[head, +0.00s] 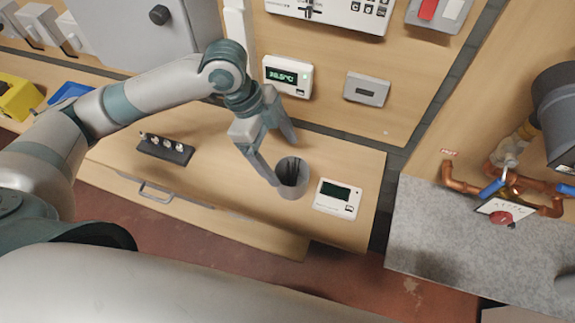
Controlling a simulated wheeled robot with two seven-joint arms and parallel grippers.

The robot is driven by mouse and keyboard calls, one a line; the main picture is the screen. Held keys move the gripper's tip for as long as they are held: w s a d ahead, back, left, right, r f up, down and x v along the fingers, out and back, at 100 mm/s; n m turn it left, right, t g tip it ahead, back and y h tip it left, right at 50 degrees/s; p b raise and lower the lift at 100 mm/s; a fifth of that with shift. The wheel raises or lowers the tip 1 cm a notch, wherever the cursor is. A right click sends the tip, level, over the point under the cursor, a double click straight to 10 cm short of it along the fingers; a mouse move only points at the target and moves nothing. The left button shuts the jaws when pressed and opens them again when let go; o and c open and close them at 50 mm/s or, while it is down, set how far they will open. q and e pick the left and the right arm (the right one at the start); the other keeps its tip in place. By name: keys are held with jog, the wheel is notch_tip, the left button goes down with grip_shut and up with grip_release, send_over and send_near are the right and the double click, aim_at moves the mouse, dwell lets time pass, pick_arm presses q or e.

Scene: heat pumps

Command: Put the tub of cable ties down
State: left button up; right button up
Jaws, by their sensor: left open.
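The tub of cable ties (293,191) is a small grey cylinder with dark ties inside. It stands upright on the wooden bench top (225,180), near the front edge. My left gripper (284,163) comes down from above and behind it, with its two fingers spread apart. One fingertip is close to the tub's left rim; the other is behind the tub and to its right. I cannot tell whether either finger touches the tub. My right gripper is not in view.
A white device with a dark screen (338,199) lies just right of the tub. A black holder with small round parts (165,148) sits on the bench's left. A thermostat (287,76) and grey box (366,89) are on the wall behind. Copper pipes (462,186) stand at right.

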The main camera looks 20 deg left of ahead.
pick_arm(q)
jog(key=v, duration=0.4)
jog(key=shift+a+r+b, duration=0.15)
jog(key=shift+r+b, duration=0.2)
jog(key=shift+s+f, duration=0.1)
jog(key=shift+s, duration=0.05)
